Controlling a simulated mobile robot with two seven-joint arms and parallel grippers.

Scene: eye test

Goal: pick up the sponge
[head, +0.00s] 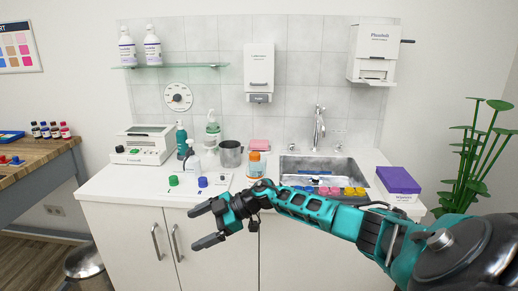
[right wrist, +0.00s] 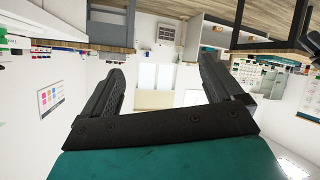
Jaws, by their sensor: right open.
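A pink block that looks like the sponge (head: 260,144) lies at the back of the white counter (head: 120,184), left of the sink. My right gripper (head: 203,226) is open and empty, pointing left in front of the cabinet doors, apart from the sponge. In the right wrist view the open jaws (right wrist: 160,72) have nothing between them, and I cannot make out the sponge there. My left gripper is not in view.
The sink (head: 322,168) with its tap (head: 318,128) is at right, with pink and yellow pieces along its front. A metal cup (head: 231,154), pump bottles and green and blue knobs stand left of the sponge. A purple-topped box (head: 398,181) stands at the counter's right end.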

